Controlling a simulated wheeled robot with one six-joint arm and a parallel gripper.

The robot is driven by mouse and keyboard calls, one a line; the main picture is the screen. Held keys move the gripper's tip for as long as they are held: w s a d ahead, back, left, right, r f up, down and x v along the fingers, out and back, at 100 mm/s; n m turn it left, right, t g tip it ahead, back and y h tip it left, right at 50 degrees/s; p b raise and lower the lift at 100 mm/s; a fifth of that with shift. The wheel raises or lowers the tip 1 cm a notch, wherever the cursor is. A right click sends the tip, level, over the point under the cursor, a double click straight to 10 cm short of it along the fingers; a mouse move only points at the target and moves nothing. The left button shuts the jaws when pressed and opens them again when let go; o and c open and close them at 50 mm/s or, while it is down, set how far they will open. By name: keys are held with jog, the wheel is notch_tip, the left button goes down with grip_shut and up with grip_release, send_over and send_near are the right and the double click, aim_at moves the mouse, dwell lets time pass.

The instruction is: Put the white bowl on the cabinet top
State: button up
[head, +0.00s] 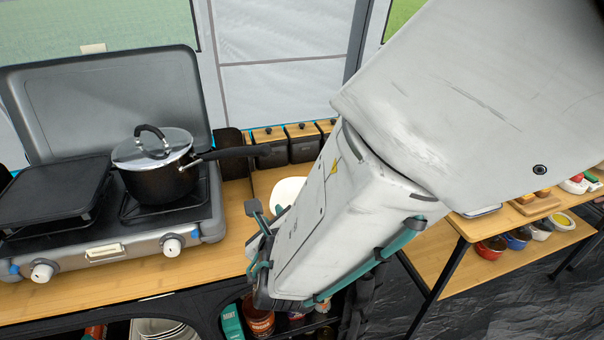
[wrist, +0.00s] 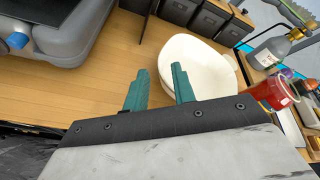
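The white bowl (head: 287,191) sits on the wooden top (head: 236,222) to the right of the stove, partly hidden by my arm in the head view. In the wrist view the bowl (wrist: 203,62) is upright, just ahead and to the right of my fingers. My gripper (head: 256,236) is low over the wooden top near the bowl's near side. In the wrist view my gripper (wrist: 158,84) has its two green fingers apart. The right finger overlaps the bowl's left edge; I cannot tell whether it touches. Nothing shows clamped between the fingers.
A grey camping stove (head: 105,252) with a lidded black pot (head: 160,178) stands left; the pot's handle points toward dark wood-topped canisters (head: 303,142) at the back. A red cup (wrist: 272,92) and a gas bottle (wrist: 270,50) are right of the bowl. Bare wood lies left of my fingers.

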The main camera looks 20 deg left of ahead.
jog(key=v, duration=0.8)
jog(key=w+d+r+m+h, duration=0.4)
jog(key=d+m, duration=0.3)
jog(key=d, duration=0.2)
jog(key=w+d+r+m+h, duration=0.35)
jog(key=w+d+m, duration=0.2)
jog(key=d, duration=0.35)
jog(key=s+d+r+m+g+h, duration=0.2)
jog(key=d+m+g+h, duration=0.25)
jog(key=d+m, duration=0.9)
jog(key=s+d+m+g, duration=0.6)
jog(key=s+d+m, duration=0.4)
jog(key=d+m, duration=0.2)
jog(key=s+a+r+m+y, duration=0.2)
jog(key=s+m+y, duration=0.4)
jog(key=m, duration=0.4)
jog(key=shift+s+r+g, duration=0.35)
jog(key=shift+s, duration=0.25)
